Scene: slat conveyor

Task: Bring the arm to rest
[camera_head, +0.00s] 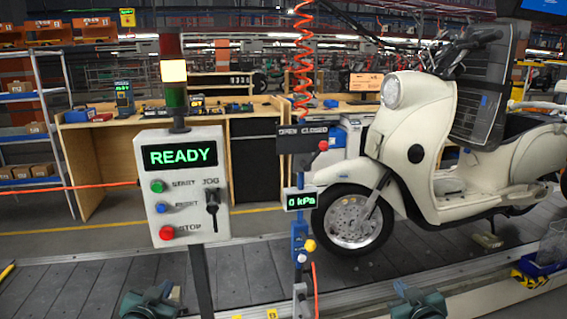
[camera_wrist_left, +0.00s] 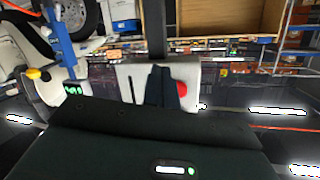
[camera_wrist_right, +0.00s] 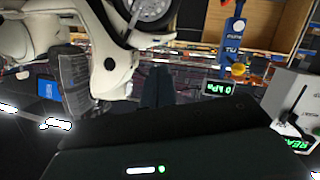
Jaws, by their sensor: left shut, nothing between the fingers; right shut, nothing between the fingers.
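My left arm (camera_head: 150,303) shows only as a dark teal part at the bottom edge of the head view, left of the middle. My right arm (camera_head: 418,303) shows the same way, right of the middle. In the left wrist view my left gripper (camera_wrist_left: 162,72) has its dark fingers together, with nothing between them. In the right wrist view my right gripper (camera_wrist_right: 157,75) is also shut and empty. Both wrist pictures look upside down. Neither gripper visibly touches anything.
A control box (camera_head: 183,210) reading READY stands on a post ahead, left of the middle. A tool post with a 0 kPa display (camera_head: 301,200) and red coiled hose stands beside it. A cream scooter (camera_head: 430,140) stands on the slat conveyor (camera_head: 90,285) at right. Workbenches are behind.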

